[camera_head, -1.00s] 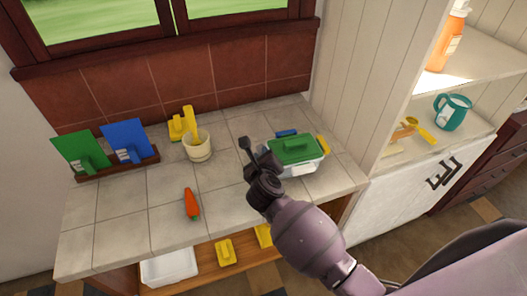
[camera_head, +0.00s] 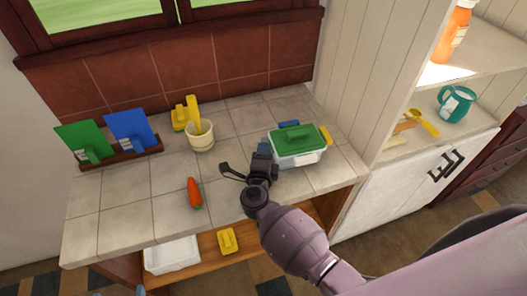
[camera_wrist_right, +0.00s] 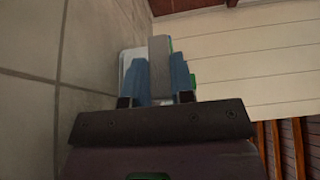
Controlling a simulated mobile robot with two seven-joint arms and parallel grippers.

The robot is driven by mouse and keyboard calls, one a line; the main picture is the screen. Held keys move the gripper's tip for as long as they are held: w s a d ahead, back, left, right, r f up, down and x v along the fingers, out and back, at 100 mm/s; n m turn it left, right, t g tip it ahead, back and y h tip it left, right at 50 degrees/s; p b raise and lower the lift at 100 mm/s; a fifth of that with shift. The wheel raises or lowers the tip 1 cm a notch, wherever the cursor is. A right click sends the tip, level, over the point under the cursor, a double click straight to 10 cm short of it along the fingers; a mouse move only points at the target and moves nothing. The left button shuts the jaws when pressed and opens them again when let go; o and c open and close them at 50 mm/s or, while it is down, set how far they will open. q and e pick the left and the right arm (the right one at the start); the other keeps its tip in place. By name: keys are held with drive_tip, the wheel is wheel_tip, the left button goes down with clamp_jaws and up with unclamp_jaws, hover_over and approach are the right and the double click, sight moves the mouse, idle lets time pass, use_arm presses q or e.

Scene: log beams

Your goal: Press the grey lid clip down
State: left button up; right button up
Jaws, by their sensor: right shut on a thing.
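A clear-white tub (camera_head: 298,157) with a green lid (camera_head: 297,139) stands at the right of the tiled counter. A blue clip (camera_head: 288,124) is on its back side and a yellow clip (camera_head: 326,136) on its right side. My right gripper (camera_head: 264,148) is at the tub's left side. In the right wrist view, its two blue-grey fingers (camera_wrist_right: 160,82) are shut on the grey lid clip (camera_wrist_right: 158,58), with the tub and bits of green behind. The head view hides this clip behind the gripper; its exact tilt is unclear.
A carrot (camera_head: 194,192), a cream cup (camera_head: 200,136) with a yellow thing, and a rack (camera_head: 120,160) with green and blue boards stand left on the counter. A panelled wall (camera_head: 352,80) rises right of the tub.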

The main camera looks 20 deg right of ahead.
idle(0.3)
drive_tip(key=o, duration=1)
drive_tip(key=shift+c, duration=0.2)
drive_tip(key=shift+v, duration=3.95)
drive_tip(key=shift+f, duration=0.15)
